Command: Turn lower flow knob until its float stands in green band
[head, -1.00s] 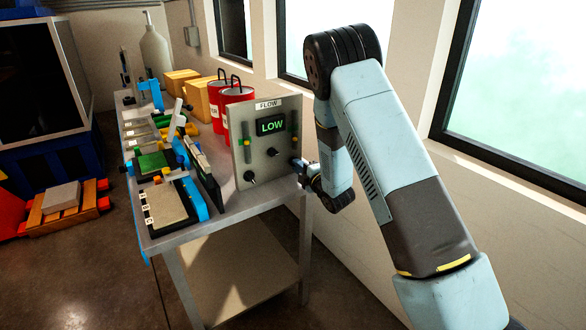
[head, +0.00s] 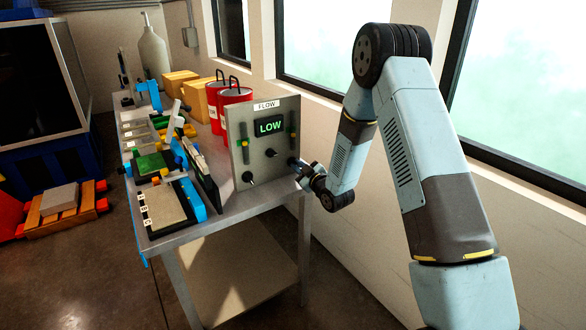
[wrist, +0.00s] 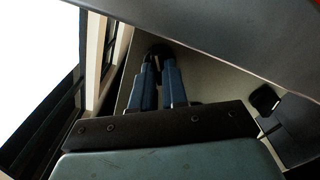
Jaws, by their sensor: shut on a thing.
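The flow panel (head: 262,170) stands upright on the bench's near right corner. Its screen (head: 270,126) reads LOW in green. A left flow tube (head: 245,143) and a right flow tube (head: 293,128) run up its face; float heights against the bands are too small to read. My gripper (head: 295,163) is at the panel's right side, below the right tube. In the wrist view, my gripper's blue fingers (wrist: 160,68) are shut on a dark round knob (wrist: 157,49), mostly hidden.
Red canisters (head: 235,96) stand behind the panel. Trays and a dark upright rack (head: 201,172) fill the bench to its left. The wall and windows (head: 335,45) are close on the right. In the wrist view another dark knob (wrist: 264,98) sits to the right.

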